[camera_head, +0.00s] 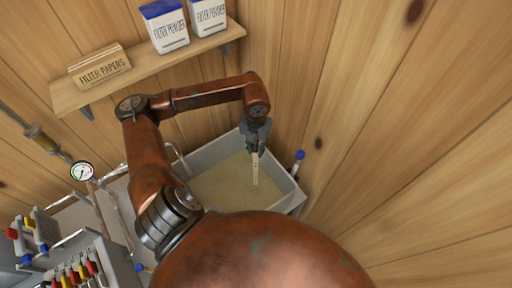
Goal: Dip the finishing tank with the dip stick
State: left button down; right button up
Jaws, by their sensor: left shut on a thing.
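The finishing tank (281,178) is a grey open-topped rectangular tank against the wooden wall, with cloudy tan liquid (222,187) in it. My left gripper (256,148) is over the tank, pointing down, and is shut on the dip stick (255,169). The dip stick is a thin pale stick hanging nearly upright below the gripper, over the liquid. I cannot tell for sure whether its lower end is in the liquid. My arm hides the tank's left and near parts. My right gripper is not in view.
A wooden shelf (150,76) above holds a filter papers box (100,67) and two filter powder tubs (165,27). A blue-capped fitting (299,156) is at the tank's right. A pressure gauge (82,171) and a rack of coloured handles (75,275) are at left.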

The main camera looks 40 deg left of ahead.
pick_arm(q)
jog(key=b, duration=0.7)
send_over(256, 177)
jog(key=a, duration=0.1)
jog(key=f, duration=0.5)
jog(key=w+f, duration=0.1)
jog(key=f, duration=0.2)
jog(key=shift+f, duration=0.25)
notch_tip(256, 177, down, 13)
jog(key=b, duration=0.9)
jog(key=shift+r+b, duration=0.1)
jog(key=shift+b, duration=0.2)
jog(key=shift+f, duration=0.2)
jog(key=shift+f+b, duration=0.8)
jog(key=shift+f, duration=0.15)
